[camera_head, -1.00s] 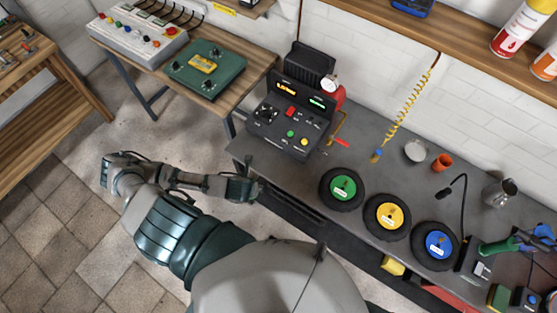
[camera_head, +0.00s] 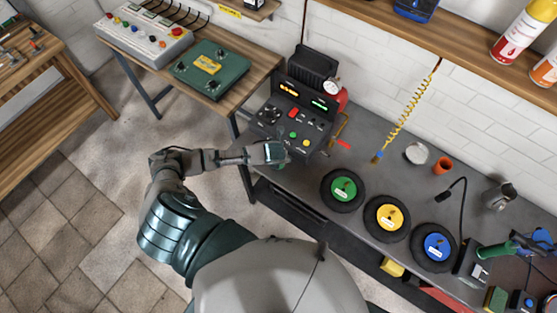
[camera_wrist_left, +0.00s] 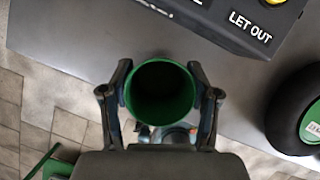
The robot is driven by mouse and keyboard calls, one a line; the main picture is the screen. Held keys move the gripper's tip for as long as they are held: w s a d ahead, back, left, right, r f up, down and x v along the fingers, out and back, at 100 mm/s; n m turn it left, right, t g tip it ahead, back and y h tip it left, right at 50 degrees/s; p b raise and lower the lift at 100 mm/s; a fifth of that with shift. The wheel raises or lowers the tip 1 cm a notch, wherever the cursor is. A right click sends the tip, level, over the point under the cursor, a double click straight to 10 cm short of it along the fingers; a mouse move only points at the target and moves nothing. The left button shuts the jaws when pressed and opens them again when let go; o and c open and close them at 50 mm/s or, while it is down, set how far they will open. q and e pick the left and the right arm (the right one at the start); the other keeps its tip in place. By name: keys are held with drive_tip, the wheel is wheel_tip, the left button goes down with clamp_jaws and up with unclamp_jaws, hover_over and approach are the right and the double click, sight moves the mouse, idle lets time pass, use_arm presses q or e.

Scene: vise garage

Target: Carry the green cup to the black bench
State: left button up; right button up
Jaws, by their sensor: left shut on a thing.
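My left gripper (camera_head: 278,153) is at the front left edge of the dark bench (camera_head: 310,174), just in front of the console. In the left wrist view it is shut on the green cup (camera_wrist_left: 163,92), with a finger on each side. I look into the cup's open mouth, and the inside looks dark and empty. The bench top (camera_wrist_left: 65,42) lies behind the cup, and its front edge passes behind the cup too. I cannot tell the gap between cup and bench.
A black console (camera_head: 292,118) stands close to my left gripper. Black wheels with a green (camera_head: 343,189), a yellow (camera_head: 387,217) and a blue hub (camera_head: 437,245) lie along the bench. A wooden table (camera_head: 256,71) stands at the left. A small bare strip lies between console and green-hubbed wheel.

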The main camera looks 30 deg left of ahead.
use_arm(q)
drive_tip(key=shift+s+d+f, duration=0.1)
drive_tip(key=shift+f, duration=1.2)
drive_tip(key=o, duration=1.2)
drive_tip(key=shift+r, duration=0.1)
drive_tip(key=v, duration=1.2)
drive_tip(key=shift+p, duration=0.35)
